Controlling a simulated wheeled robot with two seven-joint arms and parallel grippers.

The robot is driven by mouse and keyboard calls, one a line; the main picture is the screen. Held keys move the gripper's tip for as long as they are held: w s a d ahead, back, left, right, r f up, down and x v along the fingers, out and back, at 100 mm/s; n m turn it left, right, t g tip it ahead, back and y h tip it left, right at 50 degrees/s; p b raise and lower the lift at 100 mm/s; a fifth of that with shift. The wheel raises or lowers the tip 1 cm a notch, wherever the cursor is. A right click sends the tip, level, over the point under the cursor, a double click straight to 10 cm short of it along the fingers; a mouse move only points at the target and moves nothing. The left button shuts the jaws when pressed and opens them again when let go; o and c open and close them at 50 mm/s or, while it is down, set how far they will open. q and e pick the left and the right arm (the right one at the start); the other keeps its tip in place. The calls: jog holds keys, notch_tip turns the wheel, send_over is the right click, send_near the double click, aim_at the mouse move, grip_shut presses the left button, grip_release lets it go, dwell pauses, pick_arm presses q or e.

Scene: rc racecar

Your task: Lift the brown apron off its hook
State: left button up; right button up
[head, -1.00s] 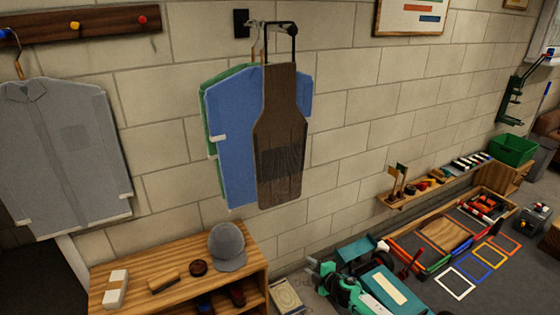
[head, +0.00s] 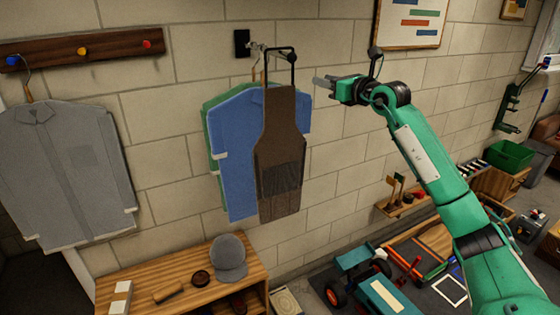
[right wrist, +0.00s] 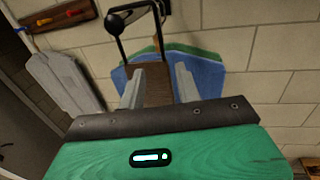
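The brown apron (head: 281,130) hangs by its black neck strap (head: 294,72) from a hook (head: 270,48) on the wall, in front of blue and green shirts. In the right wrist view, the apron's brown top (right wrist: 158,88) shows between my fingers, with the black strap above it. My right gripper (head: 322,82) points left toward the apron's upper part, a little to its right in the head view. The right wrist view shows its two fingers (right wrist: 160,85) apart, with nothing gripped. My left gripper is not in view.
A blue shirt (head: 235,130) hangs directly behind the apron. A grey shirt (head: 65,170) hangs from a peg rail (head: 85,48) at left. A wooden shelf unit (head: 190,270) with a grey cap (head: 229,258) stands below. Bare wall lies right of the apron.

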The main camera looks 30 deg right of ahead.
jog(key=p, duration=0.3)
send_near(293, 71)
jog(key=w, duration=0.3)
jog(key=shift+w+a+f+p, duration=0.1)
jog(key=shift+w+a+p, duration=0.25)
jog(key=shift+w+p, duration=0.4)
jog(key=w+p, duration=0.2)
jog(key=w, duration=0.1)
jog(key=w+p, duration=0.1)
jog(key=shift+w+a+f, duration=0.15)
jog(key=shift+a+f, duration=0.1)
jog(key=shift+a, duration=0.1)
grip_shut()
